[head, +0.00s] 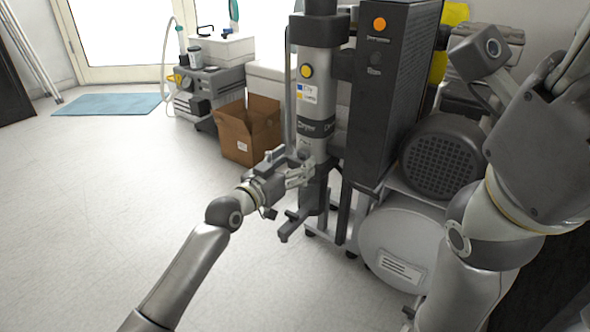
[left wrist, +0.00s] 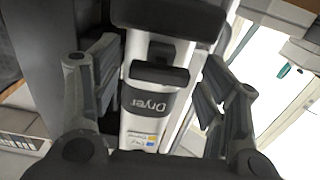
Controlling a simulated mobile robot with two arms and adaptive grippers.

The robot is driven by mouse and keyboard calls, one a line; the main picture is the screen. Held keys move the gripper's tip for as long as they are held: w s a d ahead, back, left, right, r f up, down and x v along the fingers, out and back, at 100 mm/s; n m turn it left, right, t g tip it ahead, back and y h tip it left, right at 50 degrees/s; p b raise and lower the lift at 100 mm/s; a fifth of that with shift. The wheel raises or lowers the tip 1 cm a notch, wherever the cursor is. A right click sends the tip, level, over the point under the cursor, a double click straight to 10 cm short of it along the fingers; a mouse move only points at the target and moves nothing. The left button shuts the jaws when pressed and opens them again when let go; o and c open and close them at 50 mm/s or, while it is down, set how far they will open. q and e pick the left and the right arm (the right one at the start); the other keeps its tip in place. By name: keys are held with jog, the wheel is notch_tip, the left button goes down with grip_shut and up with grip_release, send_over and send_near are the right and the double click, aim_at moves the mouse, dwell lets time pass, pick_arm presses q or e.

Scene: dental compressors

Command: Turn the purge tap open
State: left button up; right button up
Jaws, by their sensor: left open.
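The dryer (head: 316,85) is a tall grey column with a dark band near its middle and a dark lower end. My left gripper (head: 298,172) is open at the front of its lower part, fingers toward the column. In the left wrist view, the dryer's body (left wrist: 150,122) with its inverted "Dryer" lettering shows between the spread fingers, with a dark band across it. I cannot make out the purge tap for certain; the gripper covers part of the lower column. My right arm fills the right side of the head view, but I cannot identify its gripper there.
A black cabinet (head: 390,85) with an orange button stands right of the dryer. A round dark grille (head: 443,158) and pale tank (head: 403,245) are beside it. An open cardboard box (head: 247,135) sits behind on the left. The floor (head: 110,190) at left is clear.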

pick_arm(q)
jog(key=shift+w+d, duration=0.25)
jog(key=shift+w, duration=0.05)
jog(key=c, duration=1)
